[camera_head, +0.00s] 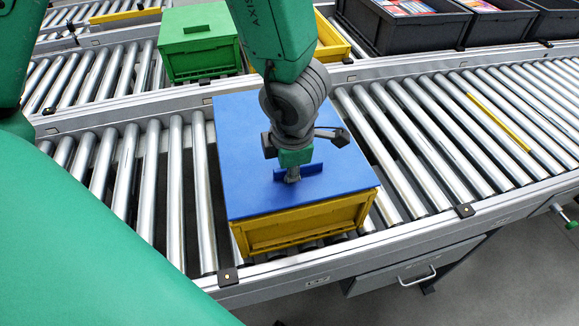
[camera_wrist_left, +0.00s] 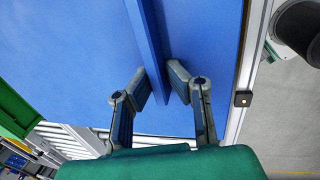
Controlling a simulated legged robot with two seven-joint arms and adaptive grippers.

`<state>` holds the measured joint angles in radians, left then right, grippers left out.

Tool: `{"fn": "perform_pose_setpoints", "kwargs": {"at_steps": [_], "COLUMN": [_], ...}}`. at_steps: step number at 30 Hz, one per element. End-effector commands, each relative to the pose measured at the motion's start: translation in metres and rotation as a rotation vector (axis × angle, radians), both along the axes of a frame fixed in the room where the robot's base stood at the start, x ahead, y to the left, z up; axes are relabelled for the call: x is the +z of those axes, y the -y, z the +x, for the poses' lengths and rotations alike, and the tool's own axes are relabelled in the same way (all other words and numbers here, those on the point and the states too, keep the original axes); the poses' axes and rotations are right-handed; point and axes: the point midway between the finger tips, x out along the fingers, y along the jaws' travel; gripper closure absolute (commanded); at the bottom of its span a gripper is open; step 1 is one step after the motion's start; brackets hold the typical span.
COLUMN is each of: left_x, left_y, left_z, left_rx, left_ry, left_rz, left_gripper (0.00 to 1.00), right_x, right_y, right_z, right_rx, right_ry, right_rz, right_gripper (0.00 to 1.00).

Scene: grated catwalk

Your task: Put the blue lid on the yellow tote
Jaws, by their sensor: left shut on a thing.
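The blue lid (camera_head: 245,135) lies flat over the yellow tote (camera_head: 300,226) on the near roller conveyor in the head view. Its front edge lines up closely with the tote's front rim; I cannot tell whether it is fully seated. The tote's inside is hidden. My left gripper (camera_head: 293,174) points down at the lid and is shut on its upright blue handle ridge. In the left wrist view, the fingers (camera_wrist_left: 160,84) are on both sides of the ridge (camera_wrist_left: 148,45). My right gripper is not in view.
A green tote (camera_head: 198,45) stands behind on the far conveyor, with another yellow container (camera_head: 330,42) beside it. Dark crates (camera_head: 415,32) stand at the back right. A yellow strip (camera_head: 498,121) lies across the rollers at right. Rollers (camera_head: 425,150) right of the tote are clear.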

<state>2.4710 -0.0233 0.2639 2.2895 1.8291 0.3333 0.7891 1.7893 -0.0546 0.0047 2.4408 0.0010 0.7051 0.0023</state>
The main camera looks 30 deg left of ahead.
Motion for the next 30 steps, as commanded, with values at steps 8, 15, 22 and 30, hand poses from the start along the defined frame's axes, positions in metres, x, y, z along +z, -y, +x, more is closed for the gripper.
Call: {"fn": "perform_pose_setpoints", "kwargs": {"at_steps": [8,15,22,30], "left_x": [-0.0062,-0.0108,-0.0108,-0.0115], "left_y": [0.0000,0.0001,0.0000,0.0002], "left_z": [0.0003,0.0002,0.0002,-0.0008], "left_rx": [0.000,0.000,0.000,0.000], "left_ry": [0.000,0.000,0.000,-0.003], "left_rz": [0.000,0.000,0.000,-0.002], "left_gripper": [1.00,1.00,0.78,0.62], "right_x": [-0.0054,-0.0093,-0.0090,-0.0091], "right_y": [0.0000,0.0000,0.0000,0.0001], "right_z": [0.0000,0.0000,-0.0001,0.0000], "right_rx": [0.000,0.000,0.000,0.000], "right_ry": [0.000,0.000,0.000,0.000], "right_rz": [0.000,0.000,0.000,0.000], "right_gripper": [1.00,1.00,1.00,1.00]}}
